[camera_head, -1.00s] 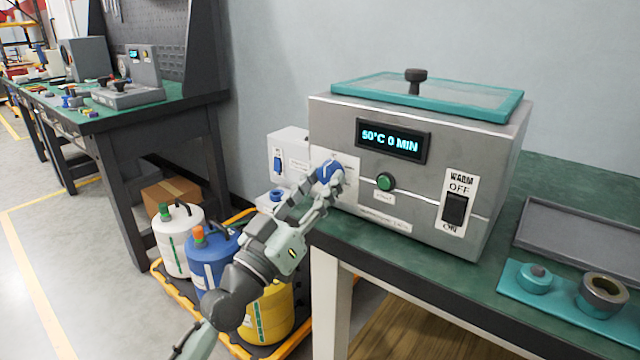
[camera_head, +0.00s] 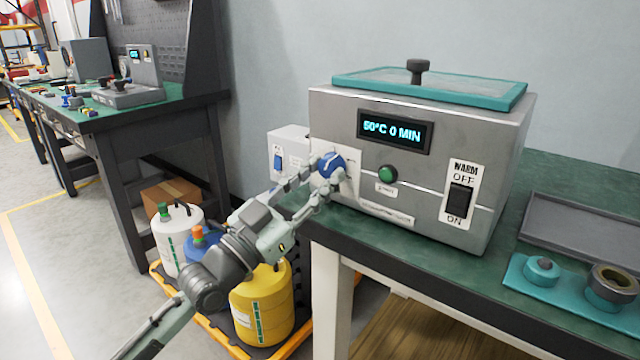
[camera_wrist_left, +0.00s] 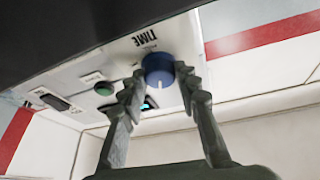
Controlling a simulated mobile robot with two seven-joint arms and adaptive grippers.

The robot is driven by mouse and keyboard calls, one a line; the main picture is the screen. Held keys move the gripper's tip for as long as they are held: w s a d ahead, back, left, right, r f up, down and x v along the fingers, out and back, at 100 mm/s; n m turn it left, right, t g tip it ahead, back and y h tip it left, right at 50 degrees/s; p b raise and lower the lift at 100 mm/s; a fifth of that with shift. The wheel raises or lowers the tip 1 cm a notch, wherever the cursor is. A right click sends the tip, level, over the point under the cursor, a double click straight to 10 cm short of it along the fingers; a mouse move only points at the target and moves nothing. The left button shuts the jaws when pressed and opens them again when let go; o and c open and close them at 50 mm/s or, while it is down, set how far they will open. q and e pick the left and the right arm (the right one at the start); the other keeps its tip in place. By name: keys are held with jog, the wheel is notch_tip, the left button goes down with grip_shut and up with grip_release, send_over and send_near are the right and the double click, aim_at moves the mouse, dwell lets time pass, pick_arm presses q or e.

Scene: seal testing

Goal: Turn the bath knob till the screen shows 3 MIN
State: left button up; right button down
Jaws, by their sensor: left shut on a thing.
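The bath (camera_head: 330,120) is a grey metal box with a teal-rimmed lid on the green bench. Its screen (camera_head: 394,131) reads 50°C 0 MIN. The blue bath knob (camera_head: 330,164) is on the front face, left of the green button (camera_head: 387,174). My left gripper (camera_head: 322,170) is at the knob, its fingers on either side and shut on it. In the left wrist view, the knob (camera_wrist_left: 158,68) sits between the fingertips (camera_wrist_left: 158,80), below the word TIME, and its white pointer mark shows. My right gripper is not in view.
A black WARM switch (camera_head: 459,199) is on the bath's right front.

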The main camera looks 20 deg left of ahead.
pick_arm(q)
jog(key=shift+m+g+h, duration=0.4)
jog(key=shift+m, duration=0.4)
jog(key=shift+a+m, duration=0.1)
jog(key=shift+m, duration=0.6)
jog(key=shift+r+m+g+h, duration=0.1)
jog(key=shift+m+g+h, duration=0.3)
jog(key=shift+m+h, duration=0.15)
jog(key=m+g+p, duration=0.1)
jog(key=m, duration=0.2)
jog(key=shift+r+h, duration=0.15)
jog(key=shift+h, duration=0.1)
jog(key=shift+a+m, duration=0.1)
jog(key=shift+m, duration=0.35)
jog(key=shift+m+g+p, duration=0.55)
jog(key=shift+m+g, duration=0.15)
jog(key=shift+m, duration=0.5)
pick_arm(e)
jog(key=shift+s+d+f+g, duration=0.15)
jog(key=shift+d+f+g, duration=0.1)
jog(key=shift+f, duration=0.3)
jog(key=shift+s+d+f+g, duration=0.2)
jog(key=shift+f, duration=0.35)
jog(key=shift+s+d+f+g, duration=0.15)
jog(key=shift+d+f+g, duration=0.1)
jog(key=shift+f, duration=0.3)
pick_arm(q)
jog(key=shift+h, duration=0.3)
